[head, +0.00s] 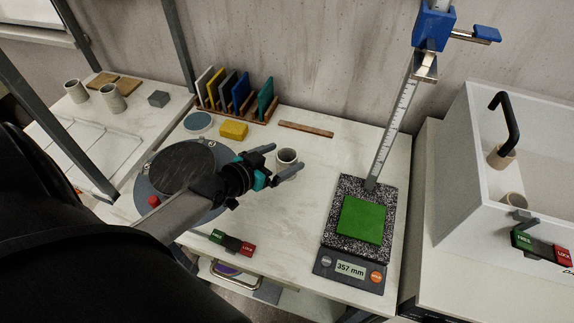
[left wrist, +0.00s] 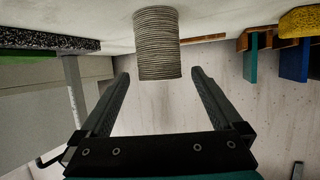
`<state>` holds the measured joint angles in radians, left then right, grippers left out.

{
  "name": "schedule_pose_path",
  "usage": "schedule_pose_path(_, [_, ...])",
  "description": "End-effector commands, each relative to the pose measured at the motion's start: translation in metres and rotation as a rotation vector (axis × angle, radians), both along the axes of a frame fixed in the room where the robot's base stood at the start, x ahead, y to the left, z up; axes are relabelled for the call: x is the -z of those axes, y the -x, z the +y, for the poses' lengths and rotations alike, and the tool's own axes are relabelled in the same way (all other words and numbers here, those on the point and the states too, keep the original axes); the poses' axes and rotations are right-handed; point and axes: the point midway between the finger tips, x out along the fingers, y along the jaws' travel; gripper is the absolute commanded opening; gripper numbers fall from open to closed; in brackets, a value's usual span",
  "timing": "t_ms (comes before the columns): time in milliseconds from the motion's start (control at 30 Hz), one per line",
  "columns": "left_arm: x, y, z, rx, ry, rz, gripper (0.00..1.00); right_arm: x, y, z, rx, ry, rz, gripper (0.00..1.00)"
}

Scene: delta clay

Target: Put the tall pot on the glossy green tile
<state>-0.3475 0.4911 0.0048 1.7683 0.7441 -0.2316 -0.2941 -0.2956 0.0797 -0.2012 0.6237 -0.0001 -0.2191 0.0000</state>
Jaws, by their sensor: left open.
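A light grey ribbed pot (head: 288,155) stands upright on the white worktop, right of the turntable. It shows large and upside down in the left wrist view (left wrist: 157,45). My left gripper (head: 285,160) is open, with its fingertips near the pot. In the left wrist view the pot appears between the two fingers (left wrist: 160,74), with gaps on both sides and no visible contact. The green tile (head: 363,220) lies flat and bare on the speckled plate of the height gauge. A green strip of it shows in the left wrist view (left wrist: 28,60). My right gripper is out of view.
The gauge's upright ruler (head: 392,130) rises behind the tile; its display reads 357 mm. A rack of coloured tiles (head: 236,108), a yellow sponge (head: 233,130) and a wooden strip (head: 306,129) lie behind. A white basin (head: 462,150) stands right. Worktop between pot and gauge is clear.

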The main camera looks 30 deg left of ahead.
Motion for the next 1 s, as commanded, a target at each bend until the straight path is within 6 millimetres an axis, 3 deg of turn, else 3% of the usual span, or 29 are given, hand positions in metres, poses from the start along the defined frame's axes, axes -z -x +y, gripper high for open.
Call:
schedule_pose_path(167, [0.003, -0.007, -0.001, 0.0, 0.001, -0.001, 1.0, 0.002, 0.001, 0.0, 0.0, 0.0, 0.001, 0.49])
schedule_pose_path(533, [0.02, -0.045, -0.007, 0.0, 0.0, 0.0, 1.0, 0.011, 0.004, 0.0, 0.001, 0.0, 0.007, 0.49])
schedule_pose_path(867, [0.022, -0.05, -0.008, 0.001, -0.001, 0.001, 1.0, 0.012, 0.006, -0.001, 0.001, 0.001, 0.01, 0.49])
schedule_pose_path(1000, [0.022, -0.05, -0.008, 0.0, 0.0, 0.001, 0.86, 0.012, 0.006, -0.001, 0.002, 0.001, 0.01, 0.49])
